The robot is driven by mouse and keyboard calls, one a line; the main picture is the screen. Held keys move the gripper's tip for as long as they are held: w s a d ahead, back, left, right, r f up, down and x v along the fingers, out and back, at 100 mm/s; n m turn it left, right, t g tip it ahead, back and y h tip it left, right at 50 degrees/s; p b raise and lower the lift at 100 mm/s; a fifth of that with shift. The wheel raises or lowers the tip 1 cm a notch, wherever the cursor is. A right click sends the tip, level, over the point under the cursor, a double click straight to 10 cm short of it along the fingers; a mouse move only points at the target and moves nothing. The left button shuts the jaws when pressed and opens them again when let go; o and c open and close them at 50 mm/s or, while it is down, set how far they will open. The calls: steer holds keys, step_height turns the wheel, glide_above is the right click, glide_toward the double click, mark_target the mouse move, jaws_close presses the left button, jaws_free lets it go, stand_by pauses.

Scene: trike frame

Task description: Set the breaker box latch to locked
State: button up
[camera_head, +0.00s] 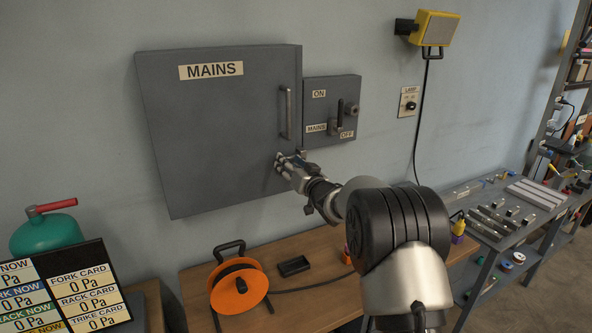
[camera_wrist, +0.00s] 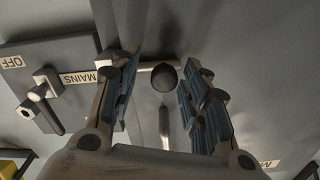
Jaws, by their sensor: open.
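The grey breaker box (camera_head: 215,130), labelled MAINS, hangs on the wall with its door flush and a vertical handle (camera_head: 287,113) near the door's right edge. My gripper (camera_head: 283,160) is at the door's lower right, below the handle. In the wrist view my gripper (camera_wrist: 164,92) is open, with a dark round knob (camera_wrist: 164,77) between or just beyond its fingers. A short metal bar (camera_wrist: 146,66) meets the knob from the left; this looks like the latch. The fingers appear apart from the knob. My gripper mostly hides the latch in the head view.
A smaller switch box (camera_head: 322,88) with an ON/OFF lever (camera_head: 340,113) is close on the right. Below are a wooden bench (camera_head: 330,297), an orange cable reel (camera_head: 239,289) and a black tray (camera_head: 294,266). A lamp (camera_head: 434,28) hangs upper right.

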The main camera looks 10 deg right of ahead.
steer(key=v, duration=1.1)
steer(key=shift+s, duration=0.35)
steer(key=shift+d, duration=0.15)
steer(key=shift+r, duration=0.1)
steer(key=s+d+r+g+h, duration=0.1)
steer(key=s+g+h, duration=0.1)
steer(key=s, duration=0.4)
steer(key=s+d+r+m+g+h, duration=0.1)
steer(key=s+d+g+h, duration=0.1)
steer(key=s, duration=0.5)
steer(key=s+d+r+g+h, duration=0.1)
steer(key=s+r+h, duration=0.15)
steer(key=s, duration=0.35)
steer(key=s+a+f+g, duration=0.1)
steer(key=s+f+g, duration=0.1)
steer(key=s, duration=0.7)
steer(key=s+a+f+g, duration=0.2)
steer(key=s+f+g, duration=0.1)
steer(key=s, duration=0.7)
steer(key=s+a+f+n+g, duration=0.1)
steer(key=s+f+g, duration=0.1)
steer(key=s, duration=0.7)
steer(key=shift+s+a+f+g+y, duration=0.25)
steer(key=shift+f+y, duration=0.2)
steer(key=shift+f, duration=0.45)
